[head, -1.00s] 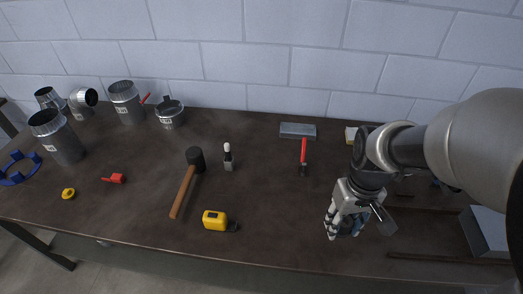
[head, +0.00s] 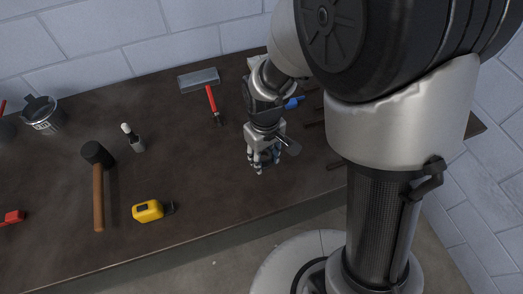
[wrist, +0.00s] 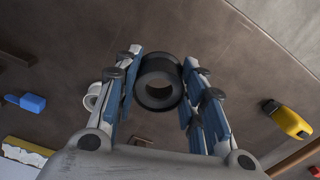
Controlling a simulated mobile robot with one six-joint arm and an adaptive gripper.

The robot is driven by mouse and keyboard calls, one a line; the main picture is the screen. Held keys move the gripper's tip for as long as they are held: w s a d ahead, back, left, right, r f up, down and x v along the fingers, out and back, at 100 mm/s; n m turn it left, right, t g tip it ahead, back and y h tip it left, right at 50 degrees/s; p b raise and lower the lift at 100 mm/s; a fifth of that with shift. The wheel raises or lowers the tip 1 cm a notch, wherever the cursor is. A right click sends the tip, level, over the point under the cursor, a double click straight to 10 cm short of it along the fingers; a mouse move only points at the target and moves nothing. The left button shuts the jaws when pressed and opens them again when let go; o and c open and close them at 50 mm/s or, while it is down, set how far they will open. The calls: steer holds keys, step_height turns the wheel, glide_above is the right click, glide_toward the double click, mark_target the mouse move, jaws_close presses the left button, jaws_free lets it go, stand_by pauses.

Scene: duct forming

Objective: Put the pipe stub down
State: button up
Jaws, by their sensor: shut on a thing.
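The pipe stub (wrist: 158,84) shows in the wrist view as a short dark ring with a round hole, its open end facing the camera. My gripper (wrist: 163,66) is shut on it, with blue-padded fingers on both sides of the stub. The brown worktop lies behind it; I cannot tell whether the stub touches it. In the head view my gripper (head: 258,168) points down over the table (head: 225,170), right of the tape measure. The stub is hidden by the fingers there.
A yellow tape measure (head: 148,211), a hammer (head: 98,195), a small bottle (head: 134,140) and a red-handled tool (head: 213,103) lie left of my gripper. A grey block (head: 198,80) is at the back. A blue object (wrist: 32,102) lies left in the wrist view. Bare worktop surrounds the gripper's front.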

mark_target(264, 178)
step_height(264, 178, down, 10)
steer(key=b, duration=0.2)
steer(key=shift+b, duration=0.35)
steer(key=shift+r, duration=0.15)
steer(key=o, duration=0.6)
steer(key=shift+f, duration=0.2)
steer(key=o, duration=0.5)
steer(key=shift+r, duration=0.1)
step_height(264, 178, up, 12)
steer(key=p, duration=0.4)
steer(key=shift+r, duration=0.25)
